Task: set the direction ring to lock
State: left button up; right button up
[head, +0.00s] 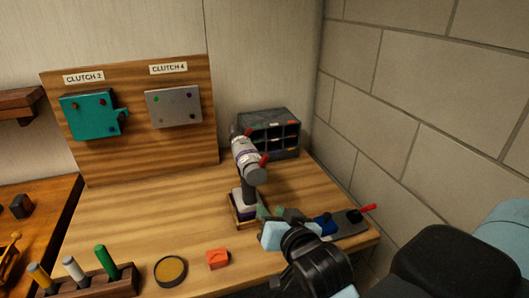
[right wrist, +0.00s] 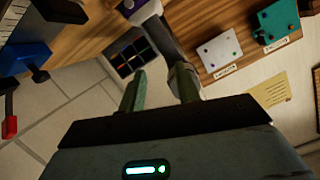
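A grey power tool (head: 249,160) with a dark handle stands upright in a small wooden holder (head: 234,217) on the bench. Its barrel has a pale band with purplish marks (head: 243,146) and red parts; I cannot tell which band is the direction ring or its setting. In the right wrist view the tool's dark handle (right wrist: 166,38) shows just beyond the fingers. My right gripper (head: 268,214) is low, just right of the tool's base. In the right wrist view its greenish fingers (right wrist: 160,88) are apart with nothing clearly held between them. My left gripper is not in view.
A blue and dark fixture with a red handle (head: 367,208) sits right of my gripper. A drawer organiser (head: 270,131) stands behind the tool. An orange block (head: 217,259) and round tin (head: 171,271) lie in front.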

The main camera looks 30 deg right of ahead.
aim_at(267, 160)
jog(key=r+t, duration=0.1)
jog(key=r, duration=0.1)
jog(key=w+d+r+m+h, duration=0.1)
jog(key=r, duration=0.2)
jog(key=w+r+m+t, duration=0.1)
jog(key=r, duration=0.2)
jog(key=shift+w+d+r+t, duration=0.25)
jog(key=shift+d+t, duration=0.05)
jog(key=shift+w+d+r+m+h, duration=0.1)
jog(key=shift+r+m+h, duration=0.2)
jog(key=shift+h, duration=0.1)
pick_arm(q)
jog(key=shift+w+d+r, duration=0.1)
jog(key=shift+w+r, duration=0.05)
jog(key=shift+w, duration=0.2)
pick_arm(e)
jog(key=x, duration=0.6)
jog(key=shift+w+p, duration=0.1)
jog(key=shift+p, duration=0.25)
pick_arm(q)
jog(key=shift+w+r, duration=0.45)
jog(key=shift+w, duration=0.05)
pick_arm(e)
jog(key=shift+w+d, duration=0.1)
jog(key=shift+w, duration=0.6)
jog(key=shift+c, duration=0.2)
grip_shut()
